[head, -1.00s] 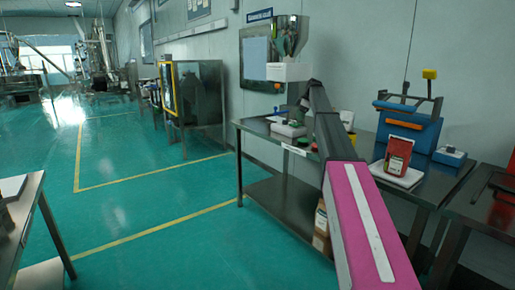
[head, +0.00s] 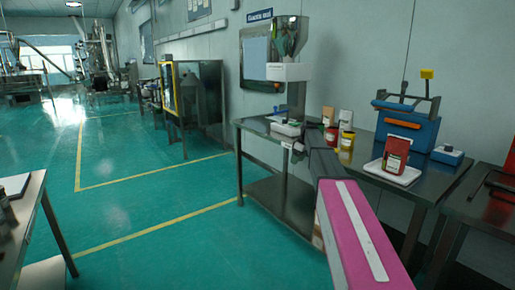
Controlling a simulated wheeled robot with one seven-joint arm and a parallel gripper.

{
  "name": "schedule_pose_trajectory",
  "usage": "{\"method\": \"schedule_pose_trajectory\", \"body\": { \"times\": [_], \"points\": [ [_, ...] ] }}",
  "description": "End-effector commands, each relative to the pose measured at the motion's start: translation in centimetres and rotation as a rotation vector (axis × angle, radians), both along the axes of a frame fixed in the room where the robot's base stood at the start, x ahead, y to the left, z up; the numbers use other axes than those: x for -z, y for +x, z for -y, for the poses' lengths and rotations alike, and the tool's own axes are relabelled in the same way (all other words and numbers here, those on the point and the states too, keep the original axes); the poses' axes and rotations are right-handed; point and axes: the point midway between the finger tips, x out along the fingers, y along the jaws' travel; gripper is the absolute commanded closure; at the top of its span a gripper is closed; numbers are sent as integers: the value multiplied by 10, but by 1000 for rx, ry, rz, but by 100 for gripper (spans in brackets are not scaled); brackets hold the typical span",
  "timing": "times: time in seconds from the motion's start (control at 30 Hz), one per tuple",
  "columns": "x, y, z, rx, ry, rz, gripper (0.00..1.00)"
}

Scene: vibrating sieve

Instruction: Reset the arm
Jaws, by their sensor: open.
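My arm (head: 355,230), with a magenta link and a white stripe, reaches from the lower right toward the steel table.
The steel table (head: 262,139) carries a hopper machine (head: 290,72), a small device (head: 287,128), red, yellow and brown-white containers, a red pouch (head: 396,158) on a white tray (head: 378,169) and a blue sealer (head: 405,128). Another table (head: 35,185) stands at left. Green floor (head: 150,215) between is clear.

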Motion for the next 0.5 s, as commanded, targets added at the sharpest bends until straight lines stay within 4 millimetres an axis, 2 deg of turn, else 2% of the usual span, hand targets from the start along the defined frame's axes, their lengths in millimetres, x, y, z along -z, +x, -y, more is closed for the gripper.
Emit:
{"method": "schedule_pose_trajectory", "body": {
  "times": [0.03, 0.17, 0.2, 0.27, 0.4, 0.5],
  "points": [
    [28, -40, -5, 59, -13, -23, 33],
    [83, -105, -11, 219, -54, -68, 33],
    [98, -127, -13, 269, -66, -82, 33],
    [120, -159, -15, 344, -86, -98, 33],
    [165, -239, -19, 522, -132, -132, 33],
    [190, -297, -20, 646, -164, -147, 33]
  ]
}}
